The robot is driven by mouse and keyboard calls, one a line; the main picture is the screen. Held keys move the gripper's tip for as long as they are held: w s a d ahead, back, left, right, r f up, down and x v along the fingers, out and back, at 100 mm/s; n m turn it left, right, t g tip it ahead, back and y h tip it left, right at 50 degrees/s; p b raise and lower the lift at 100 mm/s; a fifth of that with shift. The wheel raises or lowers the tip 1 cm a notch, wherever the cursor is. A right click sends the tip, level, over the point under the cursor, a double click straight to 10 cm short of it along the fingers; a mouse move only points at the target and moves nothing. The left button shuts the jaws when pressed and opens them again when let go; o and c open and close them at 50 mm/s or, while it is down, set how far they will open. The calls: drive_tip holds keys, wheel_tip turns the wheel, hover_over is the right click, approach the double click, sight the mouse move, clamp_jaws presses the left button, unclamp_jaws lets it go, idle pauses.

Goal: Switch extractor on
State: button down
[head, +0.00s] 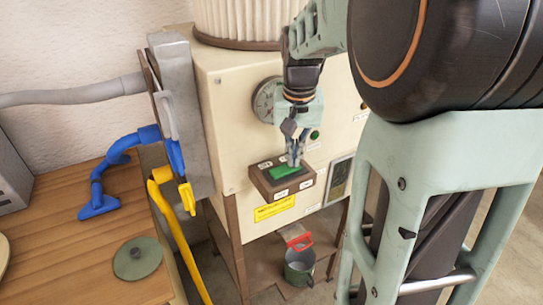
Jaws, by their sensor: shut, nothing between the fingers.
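The extractor (225,130) is a cream cabinet with a pleated white filter drum on top. On its front is a brown switch box (263,187) with a green rocker (280,175) and small white labels. My gripper (293,163) is shut and empty, pointing down with its fingertips at the far edge of the green rocker. I cannot tell whether they touch it. The fingers hide part of the rocker, and its position is unclear. A round gauge (265,100) sits above, partly behind my gripper. A small green lamp (315,135) shows to the right.
A wooden bench (135,275) at left holds a green disc (137,259) and a blue nozzle (100,203). A yellow bar (178,240) and grey metal post (180,110) stand beside the cabinet. A grey-green pail (299,268) with a red handle stands below.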

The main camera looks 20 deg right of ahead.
drive_tip(key=shift+r+p, duration=2.85)
drive_tip(key=shift+r, duration=0.6)
